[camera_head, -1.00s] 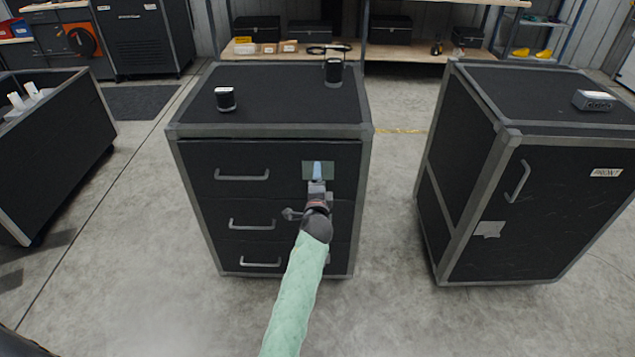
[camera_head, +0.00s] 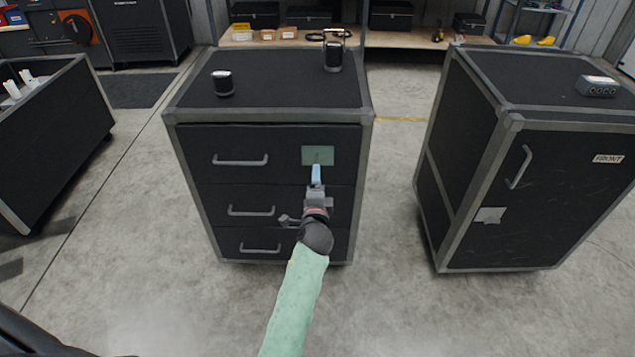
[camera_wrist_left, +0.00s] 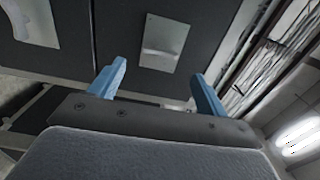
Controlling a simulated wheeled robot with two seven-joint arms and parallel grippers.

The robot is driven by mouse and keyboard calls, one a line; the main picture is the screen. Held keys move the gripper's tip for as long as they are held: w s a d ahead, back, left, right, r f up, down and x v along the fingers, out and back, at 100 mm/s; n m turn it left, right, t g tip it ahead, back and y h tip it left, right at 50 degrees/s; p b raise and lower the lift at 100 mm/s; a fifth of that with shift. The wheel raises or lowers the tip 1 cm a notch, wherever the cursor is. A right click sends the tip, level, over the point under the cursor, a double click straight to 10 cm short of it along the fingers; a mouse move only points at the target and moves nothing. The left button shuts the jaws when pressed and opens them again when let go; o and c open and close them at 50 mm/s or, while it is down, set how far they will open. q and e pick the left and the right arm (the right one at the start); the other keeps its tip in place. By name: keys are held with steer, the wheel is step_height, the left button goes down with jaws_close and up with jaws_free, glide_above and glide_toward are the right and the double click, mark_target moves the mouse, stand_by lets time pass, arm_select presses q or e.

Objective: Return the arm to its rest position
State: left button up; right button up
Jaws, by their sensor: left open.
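My left arm, in a pale green sleeve, reaches up from the bottom middle of the head view. Its gripper (camera_head: 316,172) has light blue fingers and is in front of the black drawer cabinet (camera_head: 205,150), just below a grey-green plate (camera_head: 318,155) on the top drawer. In the left wrist view the two blue fingers (camera_wrist_left: 158,85) stand wide apart with nothing between them. A pale plate (camera_wrist_left: 165,42) on a dark panel shows beyond them. I cannot tell whether the gripper touches the cabinet. My right gripper is not in view.
Two small dark devices, one at left (camera_head: 223,83) and one farther back (camera_head: 333,52), stand on the cabinet. A second black cabinet (camera_head: 545,190) stands at right and an open dark bin (camera_head: 50,140) at left. Concrete floor (camera_head: 395,230) lies clear between the cabinets.

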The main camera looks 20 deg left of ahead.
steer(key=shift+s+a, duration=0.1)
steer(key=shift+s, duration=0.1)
arm_select(q)
steer(key=s+a+f+n+g, duration=0.25)
steer(key=f+n+g, duration=0.25)
steer(key=n, duration=0.4)
steer(key=s+d+f+n+g+h+p, duration=0.1)
steer(key=s+d+f+g+h, duration=0.1)
steer(key=s, duration=1.1)
steer(key=s+d+f+n+g+h+p, duration=0.1)
steer(key=s+d+g, duration=0.3)
steer(key=s, duration=0.9)
steer(key=s+d+f+n+g+h+p, duration=0.1)
steer(key=s+d+f+g+h+p, duration=0.1)
steer(key=s, duration=1.1)
steer(key=shift+s+d+f+g+h, duration=0.15)
steer(key=shift+d+f+g+h, duration=0.3)
steer(key=shift+d+g+h, duration=0.55)
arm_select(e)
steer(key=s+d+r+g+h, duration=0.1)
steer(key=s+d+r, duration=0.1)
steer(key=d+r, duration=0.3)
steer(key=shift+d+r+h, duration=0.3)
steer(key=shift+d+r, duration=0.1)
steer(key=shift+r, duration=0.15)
arm_select(q)
steer(key=shift+a, duration=0.15)
